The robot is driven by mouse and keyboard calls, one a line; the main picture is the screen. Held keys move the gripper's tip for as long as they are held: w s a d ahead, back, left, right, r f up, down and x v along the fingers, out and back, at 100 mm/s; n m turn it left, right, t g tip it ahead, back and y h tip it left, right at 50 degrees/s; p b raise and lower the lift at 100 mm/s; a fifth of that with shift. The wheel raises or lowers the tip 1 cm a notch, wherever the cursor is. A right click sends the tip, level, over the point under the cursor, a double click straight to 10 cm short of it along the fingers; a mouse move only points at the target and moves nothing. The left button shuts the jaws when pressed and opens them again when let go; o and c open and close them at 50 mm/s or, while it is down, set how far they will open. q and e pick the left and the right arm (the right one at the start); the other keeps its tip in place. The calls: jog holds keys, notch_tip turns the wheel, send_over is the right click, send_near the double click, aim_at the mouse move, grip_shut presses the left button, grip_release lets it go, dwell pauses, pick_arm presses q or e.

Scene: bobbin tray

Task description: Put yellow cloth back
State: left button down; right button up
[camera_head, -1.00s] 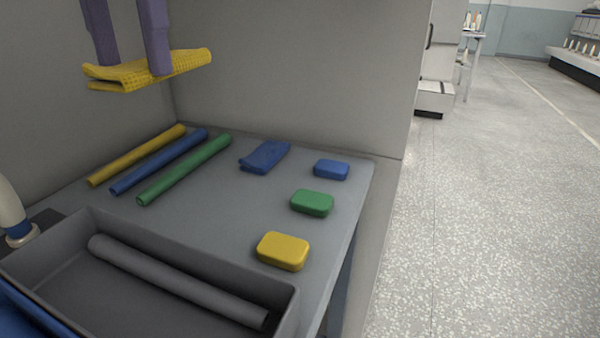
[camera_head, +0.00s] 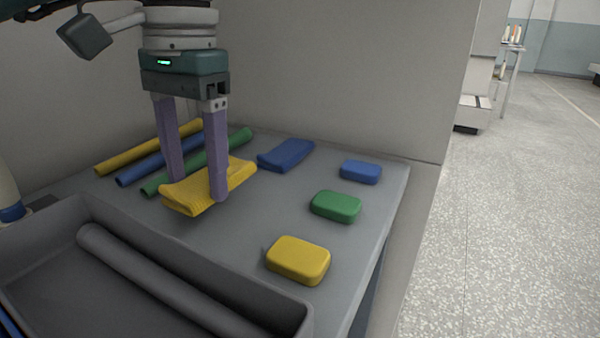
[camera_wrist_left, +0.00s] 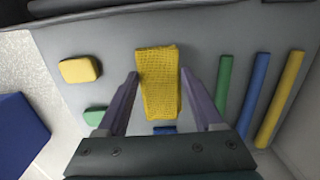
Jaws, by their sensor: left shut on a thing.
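The folded yellow cloth (camera_head: 240,175) is between the two purple fingers of my left gripper (camera_head: 196,188), which is shut on it. The cloth is low over the grey table (camera_head: 225,235); whether it touches the top I cannot tell. In the left wrist view the cloth (camera_wrist_left: 158,95) lies lengthwise between the fingertips. A folded blue cloth (camera_head: 286,155) lies on the table to the right of the yellow one. My right gripper is not in view.
Yellow (camera_head: 120,163), blue (camera_head: 135,175) and green (camera_head: 238,138) rods lie behind the gripper. Blue (camera_head: 361,172), green (camera_head: 336,206) and yellow (camera_head: 298,259) blocks line the right side. A grey tray (camera_head: 200,255) with a grey rod (camera_head: 150,275) stands in front.

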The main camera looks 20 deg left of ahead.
aim_at(199, 176)
pick_arm(q)
notch_tip(199, 176, down, 4)
jog(key=shift+f+b, duration=0.1)
jog(key=shift+b, duration=0.2)
jog(key=shift+c, duration=0.2)
grip_release()
jog(key=r, duration=0.4)
jog(key=r+p, duration=0.1)
jog(key=r, duration=0.3)
jog(key=r+p, duration=0.1)
jog(key=r, duration=0.3)
jog(key=shift+w+d+r, duration=0.1)
jog(key=shift+w+d, duration=0.1)
jog(key=shift+w, duration=0.1)
